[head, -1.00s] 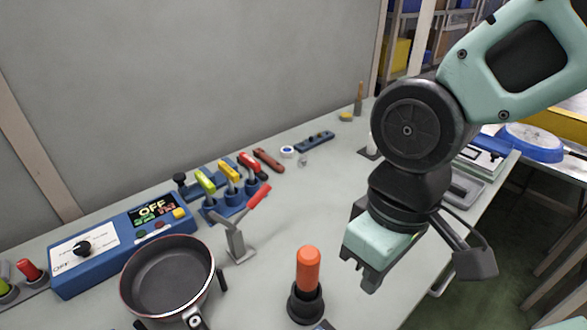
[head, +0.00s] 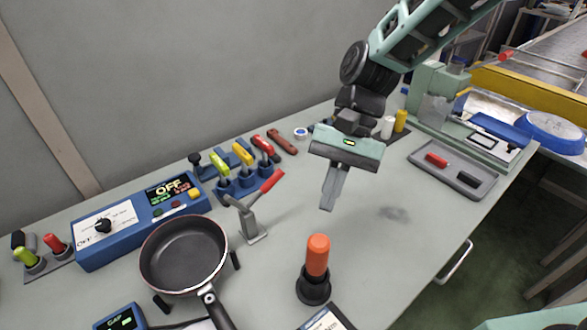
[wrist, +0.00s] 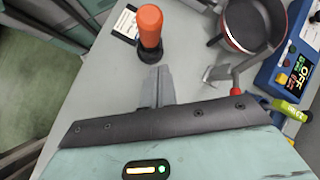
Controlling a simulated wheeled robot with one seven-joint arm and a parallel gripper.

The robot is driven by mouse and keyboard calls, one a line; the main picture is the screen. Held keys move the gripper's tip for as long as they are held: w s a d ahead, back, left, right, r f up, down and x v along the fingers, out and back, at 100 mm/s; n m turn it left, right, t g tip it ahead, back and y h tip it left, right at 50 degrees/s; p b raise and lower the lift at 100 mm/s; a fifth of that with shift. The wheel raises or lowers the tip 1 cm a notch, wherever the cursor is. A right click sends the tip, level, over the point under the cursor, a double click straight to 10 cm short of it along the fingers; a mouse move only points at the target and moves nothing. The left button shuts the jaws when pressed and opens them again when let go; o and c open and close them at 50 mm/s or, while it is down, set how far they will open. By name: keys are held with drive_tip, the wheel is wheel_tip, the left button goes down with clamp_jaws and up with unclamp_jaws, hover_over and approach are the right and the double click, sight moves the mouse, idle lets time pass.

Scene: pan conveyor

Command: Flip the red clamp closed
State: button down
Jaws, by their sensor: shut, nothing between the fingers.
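The red clamp (head: 254,212) stands on the grey table just right of the pan. Its grey metal base is upright and its red handle (head: 272,181) slants up to the right. A grey arm reaches from it toward the pan. In the wrist view the clamp (wrist: 220,72) shows right of the fingers, its red handle partly hidden behind my gripper's body. My gripper (head: 327,205) is shut and empty, pointing down above the table to the right of the clamp, apart from it. The fingers also show in the wrist view (wrist: 160,75).
A black pan (head: 184,252) stands left of the clamp. An orange-topped black plunger (head: 317,258) stands in front. A grey tray (head: 480,182) lies right. Table between gripper and tray is clear.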

drive_tip(key=w+d+f+m+y+p, duration=0.1)
drive_tip(key=w+d+f+m+y, duration=0.1)
drive_tip(key=w, duration=0.6)
drive_tip(key=w+d+f+m+g+y+p, duration=0.1)
drive_tip(key=w+d+f+m+y+p, duration=0.1)
drive_tip(key=w+m+y, duration=0.4)
wheel_tip(320, 180, down, 2)
drive_tip(key=w+d+m, duration=0.1)
drive_tip(key=w+m, duration=0.1)
drive_tip(key=m, duration=0.1)
drive_tip(key=shift+w+g+y, duration=0.2)
drive_tip(key=shift+g+y, duration=0.1)
drive_tip(key=shift+f, duration=0.1)
drive_tip(key=p+x, duration=0.3)
drive_tip(key=x, duration=0.7)
drive_tip(key=shift+s, duration=0.1)
drive_tip(key=shift+s+a+r+p, duration=0.1)
drive_tip(key=shift+a+r+p, duration=0.4)
drive_tip(key=shift+r, duration=0.4)
drive_tip(key=shift+s+a+r+p, duration=0.1)
drive_tip(key=shift+a+r+p, duration=0.35)
drive_tip(key=shift+r, duration=0.4)
drive_tip(key=shift+a, duration=0.1)
